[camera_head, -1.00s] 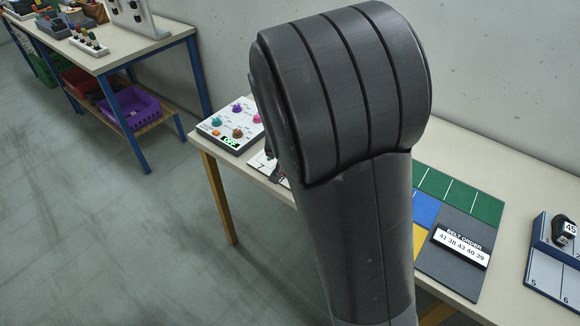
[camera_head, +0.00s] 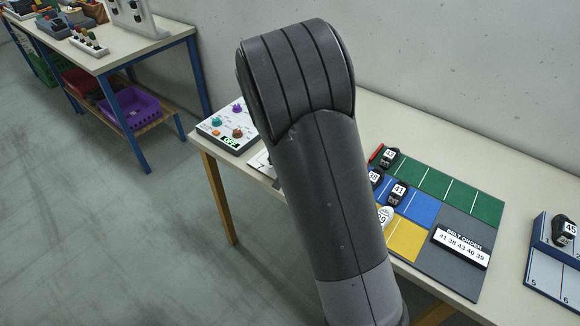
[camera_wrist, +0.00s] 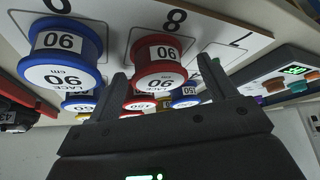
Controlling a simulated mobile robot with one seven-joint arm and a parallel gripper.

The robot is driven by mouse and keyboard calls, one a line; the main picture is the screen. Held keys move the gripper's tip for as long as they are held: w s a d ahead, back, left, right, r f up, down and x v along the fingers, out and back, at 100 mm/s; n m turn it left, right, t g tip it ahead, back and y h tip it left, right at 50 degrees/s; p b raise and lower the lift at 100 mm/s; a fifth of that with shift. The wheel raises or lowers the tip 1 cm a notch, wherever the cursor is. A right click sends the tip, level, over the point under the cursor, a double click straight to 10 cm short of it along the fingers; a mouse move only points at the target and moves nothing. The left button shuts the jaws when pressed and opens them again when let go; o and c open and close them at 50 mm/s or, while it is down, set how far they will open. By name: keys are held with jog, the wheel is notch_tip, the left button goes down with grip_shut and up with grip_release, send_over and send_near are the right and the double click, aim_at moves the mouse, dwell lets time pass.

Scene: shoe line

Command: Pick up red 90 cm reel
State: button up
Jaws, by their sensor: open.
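A red reel (camera_wrist: 160,62) with a white label that looks like 90, upside down, stands near the digit 8 on a white board (camera_wrist: 110,14) in the wrist view. My gripper (camera_wrist: 162,70) is open and empty. Its two fingers point toward this reel, one low on each side in the picture; I cannot tell whether they touch it. A blue reel (camera_wrist: 62,52) with a similar label is to the left. Another red reel (camera_wrist: 140,99) and another blue reel (camera_wrist: 186,96) show beyond, partly hidden. In the head view my arm hides the gripper and the reels.
A panel with coloured knobs (camera_head: 228,128) stands at the table's left end; it also shows in the wrist view (camera_wrist: 275,70). A coloured mat (camera_head: 470,205) with small black shoes (camera_head: 398,192) lies right of my arm. A blue rack (camera_head: 545,262) is farther right.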

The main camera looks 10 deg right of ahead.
jog(key=shift+f, duration=0.1)
jog(key=shift+c, duration=0.6)
jog(key=c, duration=0.9)
jog(key=shift+c, duration=0.2)
